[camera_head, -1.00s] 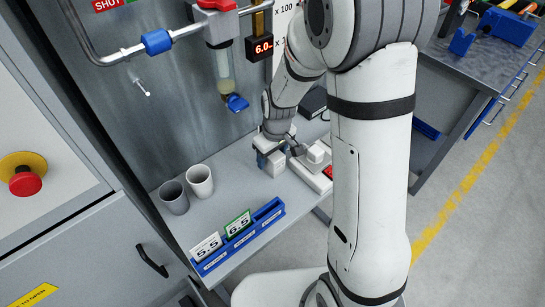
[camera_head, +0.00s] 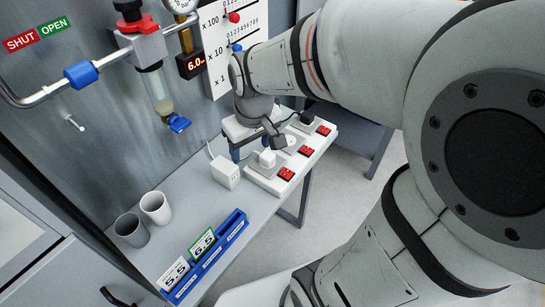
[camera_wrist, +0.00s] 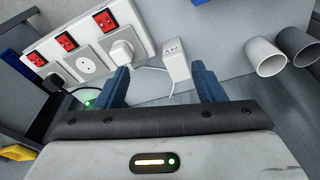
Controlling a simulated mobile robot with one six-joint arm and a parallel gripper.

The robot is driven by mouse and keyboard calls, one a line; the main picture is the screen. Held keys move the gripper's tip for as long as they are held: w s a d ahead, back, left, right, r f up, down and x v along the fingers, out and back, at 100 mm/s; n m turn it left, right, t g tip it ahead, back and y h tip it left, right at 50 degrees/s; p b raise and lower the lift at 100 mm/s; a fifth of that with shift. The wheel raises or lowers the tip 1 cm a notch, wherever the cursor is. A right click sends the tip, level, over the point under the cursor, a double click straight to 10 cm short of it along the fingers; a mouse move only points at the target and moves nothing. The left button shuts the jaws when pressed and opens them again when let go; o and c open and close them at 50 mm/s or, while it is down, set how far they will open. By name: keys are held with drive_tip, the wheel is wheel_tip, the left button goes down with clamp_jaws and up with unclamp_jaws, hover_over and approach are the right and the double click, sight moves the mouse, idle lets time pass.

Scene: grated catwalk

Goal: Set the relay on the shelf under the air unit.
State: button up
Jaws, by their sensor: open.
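A small white box (camera_head: 225,171), apparently the relay, stands on the grey shelf (camera_head: 185,203) beneath the air unit (camera_head: 155,85). It also shows in the wrist view (camera_wrist: 175,61), with print on its face and a pale cable near it. My gripper (camera_wrist: 160,70) is open and empty, its two blue fingers spread. In the wrist view the box lies beyond the fingertips, toward the right one. In the head view my gripper is behind and right of the box, its fingers mostly hidden; the two appear apart.
A white socket strip (camera_head: 290,160) with red switches and plugs lies right of the box. Two cups (camera_head: 156,207) stand at the left. A blue rack (camera_head: 205,260) with number cards lines the front edge. Bare shelf lies between box and cups.

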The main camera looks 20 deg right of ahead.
drive_tip(key=s+d+r+m, duration=0.2)
drive_tip(key=s+d+m, duration=0.1)
drive_tip(key=s, duration=0.5)
drive_tip(key=shift+s+d+t, duration=0.2)
drive_tip(key=shift+d+t, duration=0.05)
drive_tip(key=shift+t, duration=0.05)
drive_tip(key=shift+c, duration=0.2)
